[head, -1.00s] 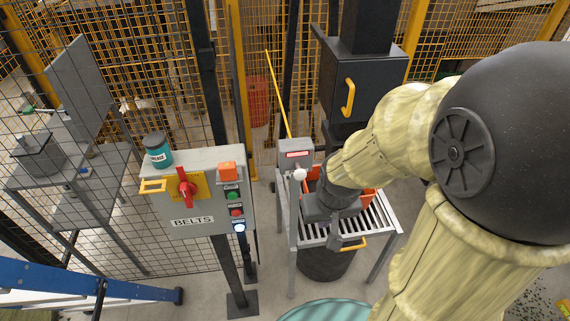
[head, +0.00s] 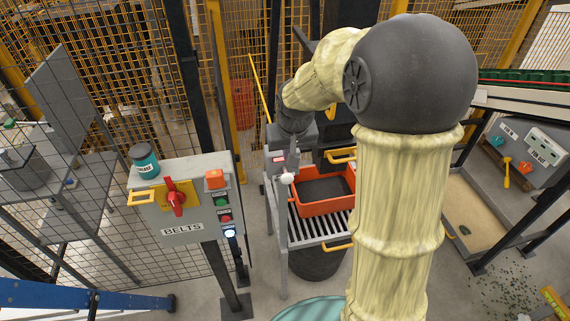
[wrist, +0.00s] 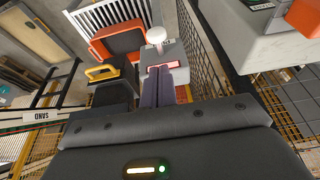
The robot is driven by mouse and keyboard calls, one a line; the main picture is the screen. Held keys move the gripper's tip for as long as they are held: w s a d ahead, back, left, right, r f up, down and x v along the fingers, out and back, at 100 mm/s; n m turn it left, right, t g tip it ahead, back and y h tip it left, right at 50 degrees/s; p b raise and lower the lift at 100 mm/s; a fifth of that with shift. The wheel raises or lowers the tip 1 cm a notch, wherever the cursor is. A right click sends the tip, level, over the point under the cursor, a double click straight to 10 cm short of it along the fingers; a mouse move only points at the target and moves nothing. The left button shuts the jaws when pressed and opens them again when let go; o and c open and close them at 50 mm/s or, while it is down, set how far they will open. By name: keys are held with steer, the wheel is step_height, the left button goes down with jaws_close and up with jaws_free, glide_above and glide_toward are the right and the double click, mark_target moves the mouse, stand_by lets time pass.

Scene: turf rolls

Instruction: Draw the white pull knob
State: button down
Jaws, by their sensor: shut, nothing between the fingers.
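The white pull knob (head: 287,178) is a round ball on the front of a small grey box with a red-and-white label (head: 279,159). It also shows in the wrist view (wrist: 156,34), standing out past the box's label. My gripper (wrist: 161,73) is shut and empty, its two dark fingers side by side and pointing toward the labelled box. In the wrist view the knob lies beyond the fingertips and looks apart from them. In the head view my dark wrist hangs over the grey box and hides part of it, and the fingers are hard to make out.
An orange tray (head: 326,205) with dark contents sits on a slatted stand (head: 318,228) right of the knob. A grey BELTS control panel (head: 190,213) stands at left, with a grease tub (head: 145,160) on top. Wire fencing is behind. A black cabinet with a yellow handle is nearby.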

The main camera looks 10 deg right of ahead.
mark_target(286, 174)
steer(key=shift+w+r, duration=0.1)
steer(key=shift+w, duration=0.15)
steer(key=p+x, duration=0.3)
steer(key=x, duration=0.7)
stand_by(0.4)
steer(key=shift+s+b, duration=0.6)
steer(key=shift+s, duration=0.45)
